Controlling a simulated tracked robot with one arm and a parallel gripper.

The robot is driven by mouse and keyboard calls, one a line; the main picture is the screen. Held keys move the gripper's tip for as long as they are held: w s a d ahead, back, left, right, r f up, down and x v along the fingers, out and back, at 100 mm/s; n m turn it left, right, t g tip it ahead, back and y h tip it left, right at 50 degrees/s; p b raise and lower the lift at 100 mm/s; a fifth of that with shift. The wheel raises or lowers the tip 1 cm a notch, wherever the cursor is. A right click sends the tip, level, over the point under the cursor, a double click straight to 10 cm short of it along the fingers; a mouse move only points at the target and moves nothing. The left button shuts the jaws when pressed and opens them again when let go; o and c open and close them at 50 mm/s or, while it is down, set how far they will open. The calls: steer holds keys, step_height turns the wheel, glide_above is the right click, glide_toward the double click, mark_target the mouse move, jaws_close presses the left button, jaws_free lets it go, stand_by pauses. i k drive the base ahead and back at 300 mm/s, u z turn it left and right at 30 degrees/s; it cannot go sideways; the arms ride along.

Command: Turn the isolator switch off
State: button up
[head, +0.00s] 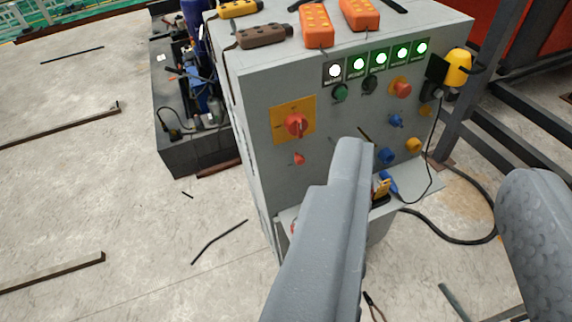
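The isolator switch (296,125) is a red rotary knob on a yellow-orange square plate. It sits on the left part of the grey control cabinet's (262,88) front face. The knob's handle looks roughly upright, but the plate's markings are too small to read. My gripper (438,160) is open, its two grey fingers wide apart with nothing held between them. The left finger shows in front of the cabinet, to the right of and below the switch. The right finger is at the right edge. The switch is fully visible and appears clear of both fingers.
A small red knob (299,159) is below the switch. Several lit indicators, buttons and coloured sockets are to its right. Orange pendant controls (317,26) lie on top. A black cable (440,238) and loose bars are on the floor. A dark crate (185,145) stands left.

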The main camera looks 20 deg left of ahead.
mark_target(296, 123)
steer(key=u, duration=0.05)
steer(key=k, duration=0.15)
steer(key=u, duration=0.3)
steer(key=i, duration=1)
steer(key=z, duration=0.05)
steer(key=k, duration=1.25)
steer(key=u, duration=0.45)
steer(key=i, duration=0.95)
steer(key=u, duration=0.4)
